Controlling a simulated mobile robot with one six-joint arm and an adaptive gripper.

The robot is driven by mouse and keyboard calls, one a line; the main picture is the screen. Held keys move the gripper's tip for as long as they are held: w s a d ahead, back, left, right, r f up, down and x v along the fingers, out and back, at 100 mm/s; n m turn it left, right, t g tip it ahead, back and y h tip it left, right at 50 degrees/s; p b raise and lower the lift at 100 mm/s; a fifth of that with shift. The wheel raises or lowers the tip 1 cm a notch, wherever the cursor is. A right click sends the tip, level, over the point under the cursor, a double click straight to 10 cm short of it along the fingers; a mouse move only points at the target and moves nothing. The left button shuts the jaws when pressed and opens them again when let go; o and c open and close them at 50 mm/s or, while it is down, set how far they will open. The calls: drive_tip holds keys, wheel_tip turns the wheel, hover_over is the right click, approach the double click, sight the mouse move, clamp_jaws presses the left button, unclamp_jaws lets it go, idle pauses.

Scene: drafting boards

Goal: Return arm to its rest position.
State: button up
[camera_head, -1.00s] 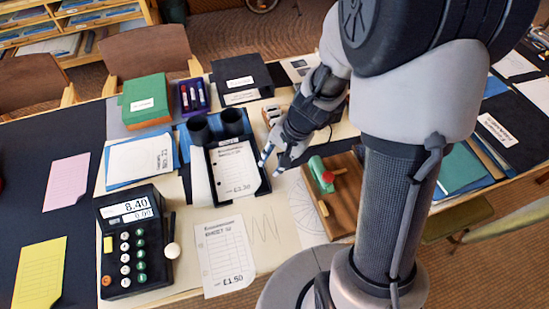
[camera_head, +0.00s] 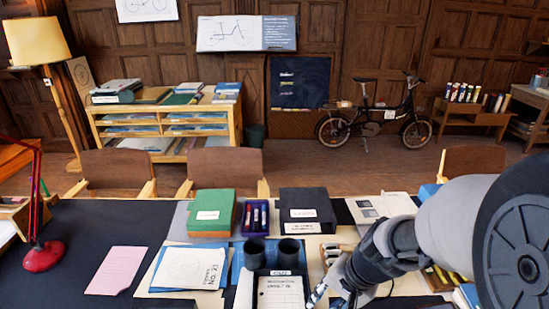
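My arm (camera_head: 440,235) reaches in from the right side of the head view, over the right part of the desk. My gripper (camera_head: 325,295) is low in the picture, just right of a dark tray holding a white printed slip (camera_head: 281,293). Only part of the gripper shows at the bottom edge, and I cannot make out the gap between its fingertips. No object shows in it.
The dark desk (camera_head: 75,225) holds a green box (camera_head: 211,210), a black box (camera_head: 306,208), two dark cups (camera_head: 254,252), papers and a pink sheet (camera_head: 117,270). A red lamp (camera_head: 42,256) stands at left. Chairs (camera_head: 225,165), a shelf (camera_head: 165,118) and a bicycle (camera_head: 375,118) are beyond.

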drive_tip(key=s+d+r+n+t+h, duration=0.2)
drive_tip(key=s+r+n, duration=0.5)
drive_tip(key=s+r, duration=0.7)
drive_tip(key=shift+s+r+h, duration=0.2)
drive_tip(key=shift+s+h, duration=0.4)
drive_tip(key=shift+s, duration=0.25)
